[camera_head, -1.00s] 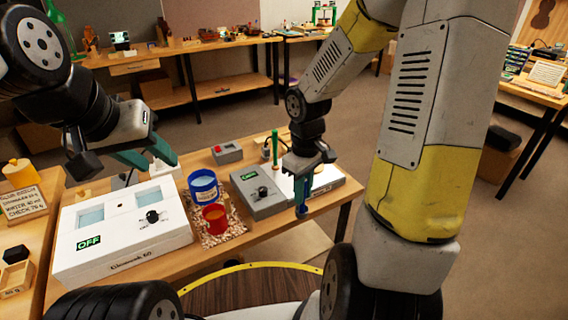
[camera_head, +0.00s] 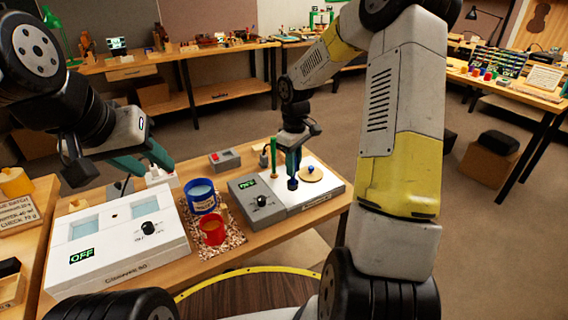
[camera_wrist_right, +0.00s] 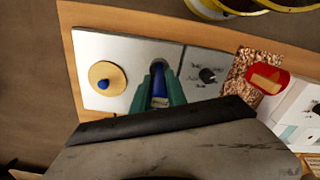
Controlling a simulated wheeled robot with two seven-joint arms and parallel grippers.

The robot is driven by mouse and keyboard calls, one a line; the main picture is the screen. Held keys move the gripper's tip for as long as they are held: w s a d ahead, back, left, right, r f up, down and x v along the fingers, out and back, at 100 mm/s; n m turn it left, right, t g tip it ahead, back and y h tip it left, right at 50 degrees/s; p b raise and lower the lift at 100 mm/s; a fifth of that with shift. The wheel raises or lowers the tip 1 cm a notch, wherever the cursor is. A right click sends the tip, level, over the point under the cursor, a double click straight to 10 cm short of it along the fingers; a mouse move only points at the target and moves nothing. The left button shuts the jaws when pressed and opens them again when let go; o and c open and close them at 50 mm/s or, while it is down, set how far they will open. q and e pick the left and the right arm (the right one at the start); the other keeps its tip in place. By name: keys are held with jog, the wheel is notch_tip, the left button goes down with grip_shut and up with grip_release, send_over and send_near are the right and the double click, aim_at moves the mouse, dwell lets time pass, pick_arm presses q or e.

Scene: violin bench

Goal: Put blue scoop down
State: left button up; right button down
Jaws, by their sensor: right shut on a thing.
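The blue scoop (camera_head: 292,184) is held upright, pointing down, between the teal fingers of my right gripper (camera_head: 292,166). Its blue part also shows between the fingers in the right wrist view (camera_wrist_right: 159,88). My right gripper is shut on it, over the white plate of the grey scale (camera_head: 262,214). I cannot tell whether the scoop's lower end touches the plate. My left gripper (camera_head: 158,168) is at the left, its teal fingers apart, above the table behind the white box.
A round tan lid with a blue knob (camera_head: 311,174) lies on the scale plate, right of the scoop. A blue tub (camera_head: 202,197) and a red cup (camera_head: 212,231) stand left. The white box (camera_head: 120,245) reads OFF.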

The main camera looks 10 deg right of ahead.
aim_at(293, 182)
jog(key=shift+f, duration=1.7)
jog(key=shift+f, duration=0.1)
jog(key=c, duration=1.3)
grip_release()
